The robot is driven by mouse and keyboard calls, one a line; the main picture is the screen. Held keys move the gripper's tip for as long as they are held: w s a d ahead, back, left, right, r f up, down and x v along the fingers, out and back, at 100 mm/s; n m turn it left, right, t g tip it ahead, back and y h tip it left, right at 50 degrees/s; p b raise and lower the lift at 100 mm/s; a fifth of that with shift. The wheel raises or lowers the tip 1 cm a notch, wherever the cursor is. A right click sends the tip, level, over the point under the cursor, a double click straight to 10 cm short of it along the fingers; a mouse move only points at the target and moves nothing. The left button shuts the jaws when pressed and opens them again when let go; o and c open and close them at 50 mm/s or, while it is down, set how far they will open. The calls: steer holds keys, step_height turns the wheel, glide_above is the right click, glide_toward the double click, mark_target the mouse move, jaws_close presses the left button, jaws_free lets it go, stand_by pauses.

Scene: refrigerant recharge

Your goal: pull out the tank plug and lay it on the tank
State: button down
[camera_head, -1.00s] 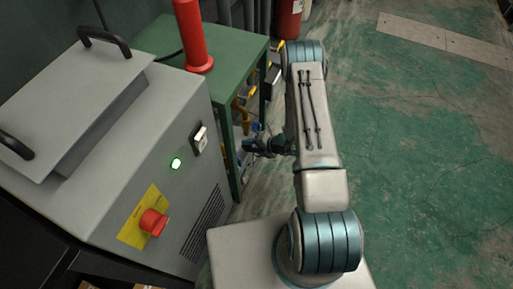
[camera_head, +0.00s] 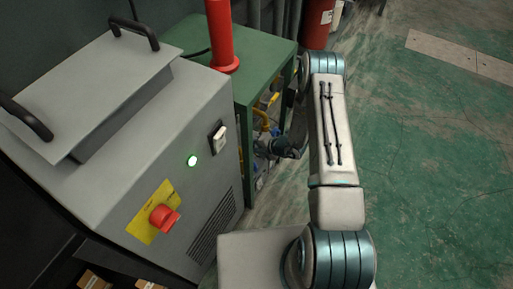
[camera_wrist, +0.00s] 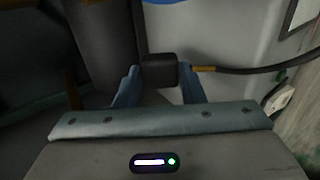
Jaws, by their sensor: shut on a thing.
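My gripper (camera_wrist: 160,87) shows its two blue fingers in the wrist view, shut on a small black block, which I take to be the tank plug (camera_wrist: 160,69). A dark cable with an orange-brown collar runs from the block's right side. A grey surface lies behind it, and a blue edge shows at the top of the wrist view. I cannot tell which surface is the tank, nor whether the plug is seated or free. In the head view my wrist reaches in beside the green bench, and the fingertips and plug cannot be made out.
The green bench (camera_head: 257,66) carries a red cylinder (camera_head: 221,38), with yellow pipework (camera_head: 262,121) below its top. A grey machine cabinet (camera_head: 125,140) with a red knob (camera_head: 164,217) stands at left. A red extinguisher (camera_head: 317,22) is behind. The green floor (camera_head: 425,170) at right is clear.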

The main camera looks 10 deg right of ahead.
steer(key=shift+a, duration=0.1)
steer(key=c, duration=0.9)
jaws_free()
steer(key=shift+o, duration=0.2)
steer(key=p+v, duration=0.4)
steer(key=v, duration=0.9)
steer(key=shift+d+r, duration=0.25)
steer(key=shift+d, duration=0.05)
steer(key=shift+s, duration=0.2)
